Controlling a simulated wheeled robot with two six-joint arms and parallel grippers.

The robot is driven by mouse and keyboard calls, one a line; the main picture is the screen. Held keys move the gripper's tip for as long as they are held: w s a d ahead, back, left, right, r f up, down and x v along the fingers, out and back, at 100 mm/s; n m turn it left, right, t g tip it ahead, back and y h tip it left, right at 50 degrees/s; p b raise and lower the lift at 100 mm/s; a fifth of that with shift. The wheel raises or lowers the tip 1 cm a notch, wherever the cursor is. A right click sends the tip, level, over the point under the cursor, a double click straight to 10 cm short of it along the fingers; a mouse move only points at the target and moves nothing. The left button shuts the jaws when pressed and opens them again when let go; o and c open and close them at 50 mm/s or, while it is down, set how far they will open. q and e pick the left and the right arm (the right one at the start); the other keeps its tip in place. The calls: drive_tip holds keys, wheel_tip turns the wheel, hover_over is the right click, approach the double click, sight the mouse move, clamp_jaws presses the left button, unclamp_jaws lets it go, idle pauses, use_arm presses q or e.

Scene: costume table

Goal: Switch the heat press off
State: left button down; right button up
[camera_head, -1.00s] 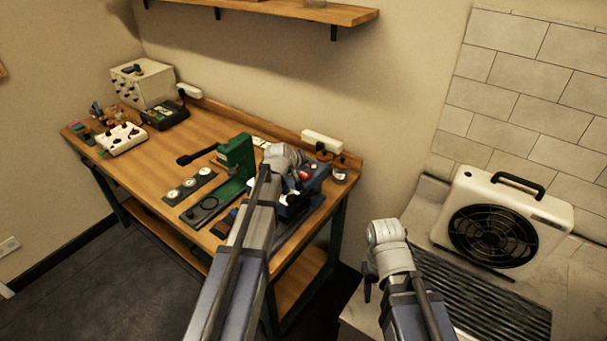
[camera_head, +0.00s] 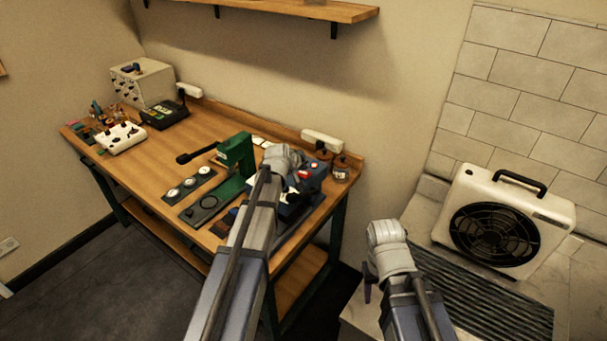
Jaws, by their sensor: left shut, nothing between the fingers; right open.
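A blue machine (camera_head: 312,180) with a red part (camera_head: 304,173) on top stands at the right end of the wooden bench; it looks like the heat press. My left arm reaches over the bench and covers much of its left and front side. My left gripper (camera_head: 291,199) is shut and empty, close in front of the blue machine; I cannot tell whether it touches it. The switch cannot be made out. My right gripper (camera_head: 369,286) is open and empty, low to the right of the bench, mostly hidden by its own arm.
A green press (camera_head: 237,158) with a black handle stands left of my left arm, beside a strip with round pieces (camera_head: 189,183). A white power strip (camera_head: 322,140) and small jars (camera_head: 341,168) are behind. A fan heater (camera_head: 505,225) stands on the right counter.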

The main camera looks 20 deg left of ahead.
sight(303, 175)
use_arm(q)
drive_tip(key=shift+f+b, duration=0.45)
idle(0.7)
drive_tip(key=shift+r, duration=0.15)
drive_tip(key=shift+r+p, duration=0.8)
drive_tip(key=shift+p, duration=0.15)
wheel_tip(303, 175, up, 6)
drive_tip(key=p, duration=0.6)
